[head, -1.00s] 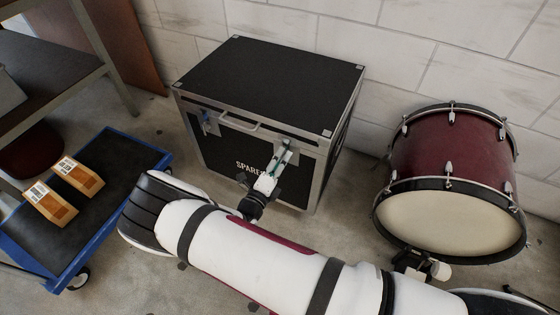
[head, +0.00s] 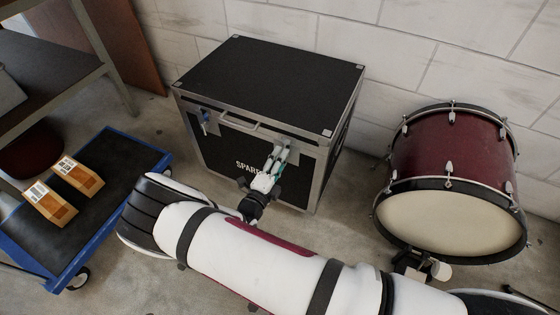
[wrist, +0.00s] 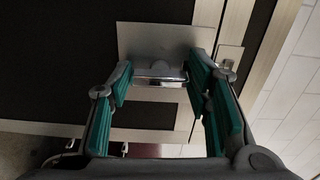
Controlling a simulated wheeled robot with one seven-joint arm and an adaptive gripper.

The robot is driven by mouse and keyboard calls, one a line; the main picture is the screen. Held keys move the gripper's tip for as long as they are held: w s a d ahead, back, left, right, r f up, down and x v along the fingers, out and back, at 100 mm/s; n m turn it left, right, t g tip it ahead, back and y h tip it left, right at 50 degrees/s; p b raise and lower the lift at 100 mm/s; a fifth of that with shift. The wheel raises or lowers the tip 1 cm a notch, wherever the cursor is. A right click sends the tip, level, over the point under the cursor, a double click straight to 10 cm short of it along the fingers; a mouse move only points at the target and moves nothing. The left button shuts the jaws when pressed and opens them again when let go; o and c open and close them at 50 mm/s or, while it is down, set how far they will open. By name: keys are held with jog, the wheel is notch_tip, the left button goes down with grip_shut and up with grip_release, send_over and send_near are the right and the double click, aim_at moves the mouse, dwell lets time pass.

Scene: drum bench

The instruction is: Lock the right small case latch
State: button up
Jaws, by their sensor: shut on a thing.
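The black case (head: 262,85) with metal edges and a front handle (head: 238,124) stands closed against the wall. Its right latch (head: 281,154) is on the front, below the lid seam at the right. In the wrist view, the latch's bright metal lever (wrist: 160,76) sits in front of a grey plate (wrist: 135,38). My gripper (wrist: 164,84), with green finger pads, is shut on this latch, one finger at each side. In the head view my gripper (head: 273,170) is low at the case front and covers part of the latch. Whether the latch is fastened is unclear.
The left latch (head: 205,122) is on the same case front. A maroon bass drum (head: 450,180) lies to the right. A blue cart (head: 105,225) carrying orange-brown boxes (head: 77,175) stands at the left. A grey shelf (head: 50,85) is behind it.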

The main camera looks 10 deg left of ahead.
jog(key=o, duration=1.2)
jog(key=shift+c, duration=0.2)
jog(key=v, duration=1.2)
